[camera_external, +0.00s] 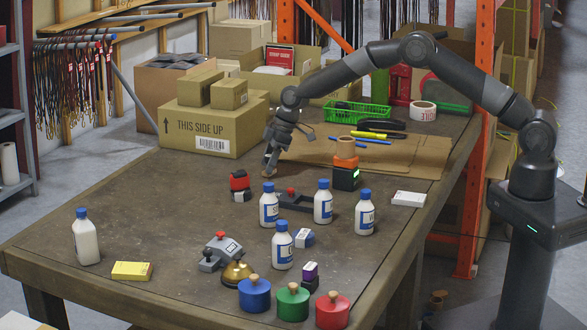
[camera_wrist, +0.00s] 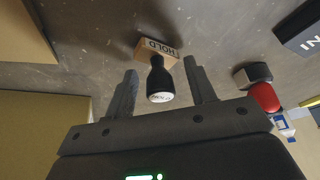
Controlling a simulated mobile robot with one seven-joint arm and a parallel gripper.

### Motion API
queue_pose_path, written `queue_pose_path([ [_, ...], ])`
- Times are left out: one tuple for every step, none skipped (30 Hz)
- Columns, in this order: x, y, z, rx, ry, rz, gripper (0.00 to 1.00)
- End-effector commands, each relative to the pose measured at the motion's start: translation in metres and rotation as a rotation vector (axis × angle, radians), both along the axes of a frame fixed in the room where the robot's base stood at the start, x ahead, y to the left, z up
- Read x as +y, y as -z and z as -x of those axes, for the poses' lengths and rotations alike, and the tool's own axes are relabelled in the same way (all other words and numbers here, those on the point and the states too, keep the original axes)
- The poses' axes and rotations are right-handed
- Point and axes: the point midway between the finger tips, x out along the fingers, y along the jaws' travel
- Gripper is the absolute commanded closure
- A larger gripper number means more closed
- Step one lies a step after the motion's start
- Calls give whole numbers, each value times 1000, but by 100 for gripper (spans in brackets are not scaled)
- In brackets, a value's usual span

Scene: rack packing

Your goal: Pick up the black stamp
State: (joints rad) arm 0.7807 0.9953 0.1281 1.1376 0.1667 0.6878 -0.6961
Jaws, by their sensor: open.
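The black stamp (camera_wrist: 159,78) shows in the wrist view with a dark handle and a wooden base marked HOLD. It stands on the table, its handle between the two fingers of my gripper (camera_wrist: 158,88). A gap shows between the handle and each finger, so the gripper is open around it and not clamped. In the external view my gripper (camera_external: 270,168) points down at the table beside the big carton. The stamp is mostly hidden there by the fingers.
A red and black item (camera_external: 240,183) stands close by on the left; it shows at right in the wrist view (camera_wrist: 263,97). The carton marked THIS SIDE UP (camera_external: 190,128) stands behind. White bottles (camera_external: 269,207) stand in front. The table's left front (camera_external: 150,215) is fairly clear.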

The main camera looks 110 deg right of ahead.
Motion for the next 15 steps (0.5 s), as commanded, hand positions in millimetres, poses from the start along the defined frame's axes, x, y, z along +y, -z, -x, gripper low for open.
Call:
queue_pose_path([
  [0, 1, 0, 0, 0, 0, 50],
  [0, 1, -1, 0, 0, 0, 50],
  [0, 1, -1, 0, 0, 0, 50],
  [0, 1, 0, 0, 0, 0, 50],
  [0, 1, 0, 0, 0, 0, 50],
  [0, 1, 0, 0, 0, 0, 50],
  [0, 1, 0, 0, 0, 0, 50],
  [0, 1, 0, 0, 0, 0, 53],
  [0, 1, 0, 0, 0, 0, 56],
  [0, 1, 0, 0, 0, 0, 59],
  [0, 1, 0, 0, 1, 0, 61],
  [0, 1, 0, 0, 1, 0, 64],
  [0, 1, 0, 1, 1, -1, 67],
  [0, 1, 0, 1, 0, 0, 69],
  [0, 1, 0, 1, 1, -1, 72],
])
